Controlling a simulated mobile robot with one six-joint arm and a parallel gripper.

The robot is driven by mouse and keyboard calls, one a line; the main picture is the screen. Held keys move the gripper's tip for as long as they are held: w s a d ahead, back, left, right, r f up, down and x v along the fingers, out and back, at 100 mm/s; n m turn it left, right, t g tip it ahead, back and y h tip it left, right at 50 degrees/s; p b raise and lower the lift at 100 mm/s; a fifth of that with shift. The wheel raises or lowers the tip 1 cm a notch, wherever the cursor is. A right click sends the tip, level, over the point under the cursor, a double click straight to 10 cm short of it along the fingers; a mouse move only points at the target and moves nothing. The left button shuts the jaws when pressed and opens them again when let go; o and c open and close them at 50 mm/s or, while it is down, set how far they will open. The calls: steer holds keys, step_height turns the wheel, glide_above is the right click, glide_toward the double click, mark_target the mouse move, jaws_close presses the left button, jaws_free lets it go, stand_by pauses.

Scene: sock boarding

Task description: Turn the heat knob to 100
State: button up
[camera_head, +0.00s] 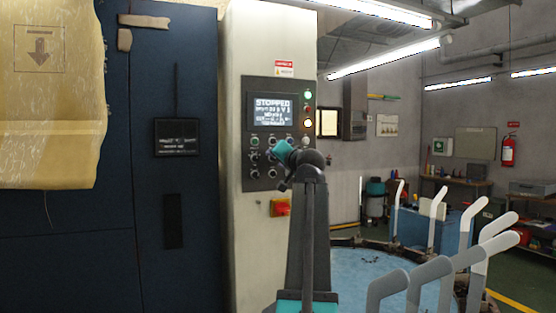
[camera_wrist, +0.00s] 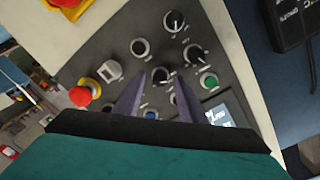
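The control panel (camera_head: 252,95) is dark grey on a white cabinet, with a lit screen (camera_head: 273,111) reading "STOPPED". Several black knobs show in the wrist view: one at the top (camera_wrist: 174,22) with a white pointer line, one below it (camera_wrist: 193,52), one at the left (camera_wrist: 140,47). Another black knob (camera_wrist: 162,75) lies between my fingertips in the picture. Knob labels are too small to read, so I cannot tell which is the heat knob. My gripper (camera_wrist: 160,80) is open, pointing at the panel; contact cannot be told. In the head view my arm hides part of the lower panel.
Near the knobs are a red mushroom button (camera_wrist: 80,96), a green button (camera_wrist: 208,80) and a blue button (camera_wrist: 150,114). A blue round table (camera_head: 345,275) with several pale upright forms stands at the right. A dark blue machine wall (camera_head: 178,220) is at the left.

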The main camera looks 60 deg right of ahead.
steer(key=b+v, duration=0.1)
steer(key=v, duration=1.3)
steer(key=shift+b, duration=0.3)
